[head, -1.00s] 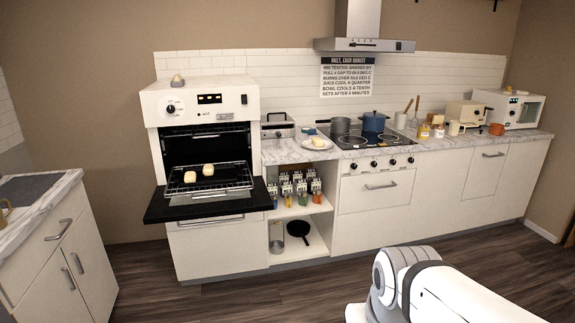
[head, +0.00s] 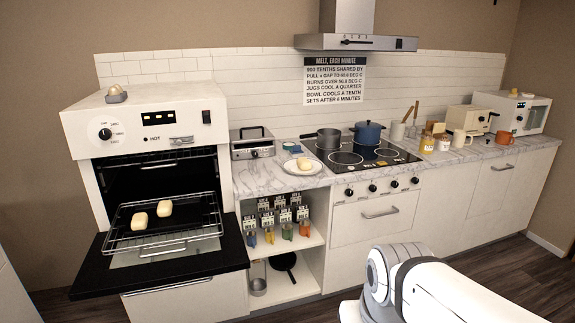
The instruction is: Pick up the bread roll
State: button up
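Two pale, roll-like pieces lie on the pulled-out rack of the open oven: a left roll (head: 139,220) and a right roll (head: 164,208). Another pale roll-like piece (head: 304,163) sits on a white plate (head: 290,166) on the counter, left of the hob. I cannot tell which one the task means. My gripper is not in view; only a white and grey part of my arm shows at the lower right, well away from all of these.
The oven door (head: 160,271) is folded down and juts out. A toaster-like appliance (head: 252,147), a hob (head: 362,155) with a grey pot (head: 328,138) and a blue pot (head: 368,132) line the counter. An open shelf (head: 285,245) holds small jugs. Dark floor is free at right.

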aim_at(303, 164)
jog(key=z, duration=0.25)
jog(key=i, duration=2.95)
jog(key=u, duration=0.25)
